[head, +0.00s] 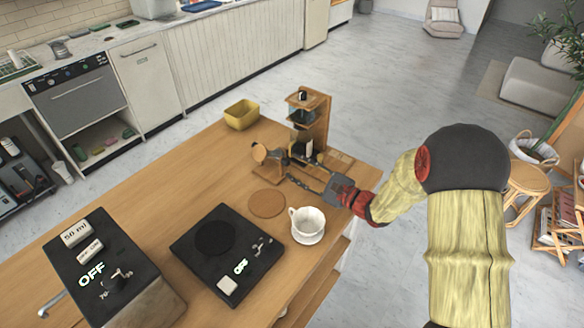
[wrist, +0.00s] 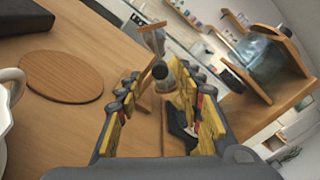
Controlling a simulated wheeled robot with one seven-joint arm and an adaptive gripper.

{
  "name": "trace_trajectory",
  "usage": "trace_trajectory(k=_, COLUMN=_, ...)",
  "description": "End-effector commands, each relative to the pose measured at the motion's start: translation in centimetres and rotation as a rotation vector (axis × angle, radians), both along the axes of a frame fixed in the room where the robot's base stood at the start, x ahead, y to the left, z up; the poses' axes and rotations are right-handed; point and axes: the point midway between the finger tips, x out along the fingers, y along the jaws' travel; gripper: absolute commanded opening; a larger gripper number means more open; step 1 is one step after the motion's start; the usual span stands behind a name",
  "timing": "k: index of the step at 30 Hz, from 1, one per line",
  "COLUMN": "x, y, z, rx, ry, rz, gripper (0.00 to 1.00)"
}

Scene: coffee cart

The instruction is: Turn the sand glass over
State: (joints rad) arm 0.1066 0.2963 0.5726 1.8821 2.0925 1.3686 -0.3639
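I see no clear contact. The fingers partly hide its lower part.
A wooden dripper stand (head: 318,118) rises close behind my gripper. A yellow box (head: 241,115) is beyond the sand glass. A round coaster (head: 267,203), a white cup (head: 308,222) and a black scale (head: 228,252) lie nearer. Bare counter is at left.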

Motion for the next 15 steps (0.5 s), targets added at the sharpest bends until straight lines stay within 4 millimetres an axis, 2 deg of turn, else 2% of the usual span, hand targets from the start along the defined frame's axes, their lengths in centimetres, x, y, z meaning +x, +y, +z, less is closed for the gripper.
trace_trajectory(k=6, x=1.4, y=1.8, z=-0.1, rx=0.0, ry=0.001, rz=0.001, gripper=0.37)
trace_trajectory(k=15, x=1.7, y=2.2, z=0.0, rx=0.001, ry=0.002, rz=0.0, gripper=0.37)
